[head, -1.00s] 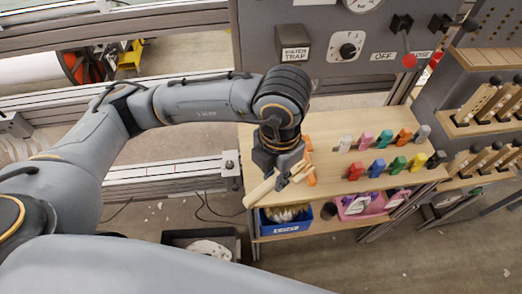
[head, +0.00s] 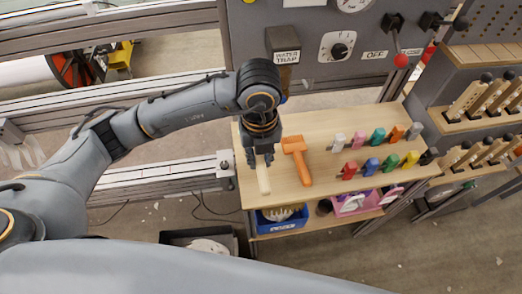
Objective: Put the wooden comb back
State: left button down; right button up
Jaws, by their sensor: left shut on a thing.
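The pale wooden comb (head: 263,180) is in my left gripper (head: 262,160), which points down over the left part of the wooden bench top. The fingers are shut on the comb. Its lower end shows below the fingers, pointing toward the bench's front edge. Its upper part is hidden by the gripper. I cannot tell whether the comb touches the bench or hangs just above it. My right gripper is not in view.
An orange mallet-like tool (head: 299,163) lies just right of the comb. Several coloured clips (head: 372,166) stand in two rows further right. A blue bin (head: 281,220) and a pink bin (head: 357,203) sit below the bench (head: 325,192). Wooden-handled tools (head: 467,98) hang at right.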

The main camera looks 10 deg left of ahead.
pick_arm(q)
jog(key=w+f, duration=0.2)
jog(key=w+a+f, duration=0.1)
jog(key=w+f, duration=0.1)
jog(key=w, duration=0.1)
jog(key=w+f+p, duration=0.1)
jog(key=w+f, duration=0.1)
jog(key=f, duration=0.1)
jog(key=shift+w+a, duration=0.2)
jog(key=shift+w, duration=0.1)
jog(key=shift+w+f, duration=0.15)
jog(key=shift+f, duration=1.55)
jog(key=shift+f, duration=0.1)
jog(key=c, duration=1.6)
grip_release()
jog(key=o, duration=0.4)
notch_tip(320, 180, up, 12)
jog(key=shift+r+b, duration=0.15)
jog(key=shift+b, duration=0.25)
